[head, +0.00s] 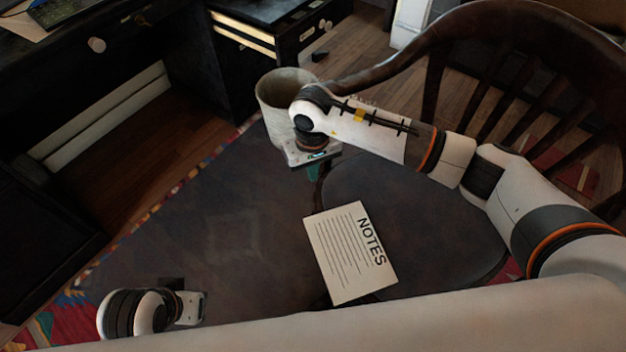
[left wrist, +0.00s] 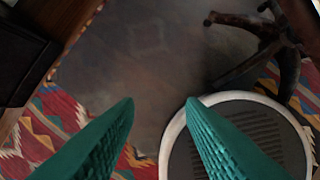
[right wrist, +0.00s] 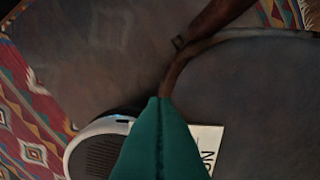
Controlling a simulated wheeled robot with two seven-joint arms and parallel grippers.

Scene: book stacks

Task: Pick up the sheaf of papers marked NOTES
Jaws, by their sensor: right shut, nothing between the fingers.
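The sheaf of papers marked NOTES (head: 345,265) is a cream sheet with black lettering and lines. It lies face up at the left part of the dark chair seat (head: 440,215), overlapping the seat's edge. In the right wrist view a corner of the sheaf (right wrist: 208,138) shows, partly hidden by the fingers. My right gripper (head: 312,176) points down, beyond and left of the sheaf, apart from it. Its green fingers (right wrist: 160,100) are shut and empty. My left gripper (left wrist: 160,101) is open and empty; its fingers are hardly visible in the head view, at the lower left.
A grey bin (head: 275,112) stands just behind my right gripper. The wooden chair's curved back (head: 440,40) rises behind my right arm. A dark desk with drawers (head: 300,40) stands at the back. Dark rug (head: 200,220) left of the chair is clear.

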